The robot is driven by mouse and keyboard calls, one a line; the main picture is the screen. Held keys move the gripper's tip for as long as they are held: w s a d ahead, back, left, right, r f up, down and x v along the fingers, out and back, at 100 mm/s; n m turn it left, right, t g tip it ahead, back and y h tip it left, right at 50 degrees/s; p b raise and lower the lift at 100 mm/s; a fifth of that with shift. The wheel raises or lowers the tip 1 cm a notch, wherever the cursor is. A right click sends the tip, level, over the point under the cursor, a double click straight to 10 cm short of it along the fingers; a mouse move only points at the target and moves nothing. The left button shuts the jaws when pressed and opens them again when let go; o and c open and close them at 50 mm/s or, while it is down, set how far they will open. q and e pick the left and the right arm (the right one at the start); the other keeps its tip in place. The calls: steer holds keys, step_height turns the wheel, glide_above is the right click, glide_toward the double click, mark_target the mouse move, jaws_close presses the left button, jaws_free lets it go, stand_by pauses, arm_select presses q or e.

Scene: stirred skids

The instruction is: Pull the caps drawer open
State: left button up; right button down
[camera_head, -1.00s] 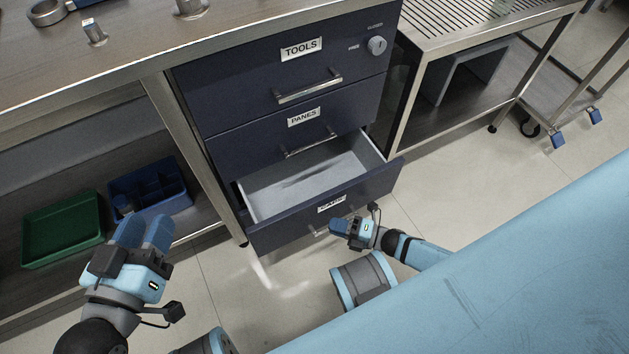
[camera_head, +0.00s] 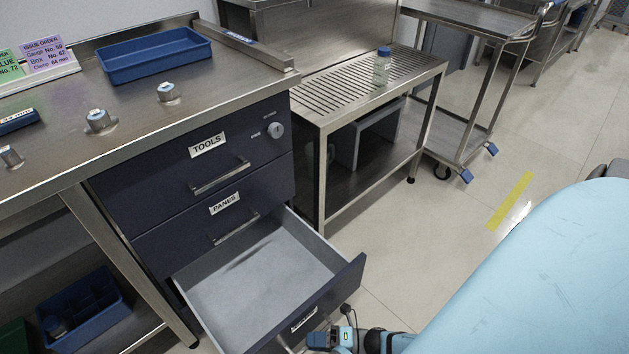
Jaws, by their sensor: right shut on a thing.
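The caps drawer (camera_head: 341,286) is the lowest of three dark blue drawers and stands well out from the cabinet. Its pale grey inside looks empty. Its label (camera_head: 304,320) on the front is seen at a steep angle and is hard to read. My right gripper (camera_head: 313,340) is at the drawer's front, low at the bottom edge of the picture, shut on the drawer's handle (camera_head: 285,345), which is mostly hidden. My left gripper is out of view.
The tools drawer (camera_head: 240,150) and panes drawer (camera_head: 170,232) above are closed. A slatted steel bench (camera_head: 335,100) stands to the right, with a bottle (camera_head: 381,68) on it. A blue tray (camera_head: 155,55) lies on the counter. Floor right of the drawer is clear.

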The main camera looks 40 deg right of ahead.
steer(key=c, duration=1.2)
jaws_free()
steer(key=shift+d, duration=0.1)
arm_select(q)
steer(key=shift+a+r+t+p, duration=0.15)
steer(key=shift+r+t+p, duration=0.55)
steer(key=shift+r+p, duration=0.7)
arm_select(e)
steer(key=shift+v, duration=6.85)
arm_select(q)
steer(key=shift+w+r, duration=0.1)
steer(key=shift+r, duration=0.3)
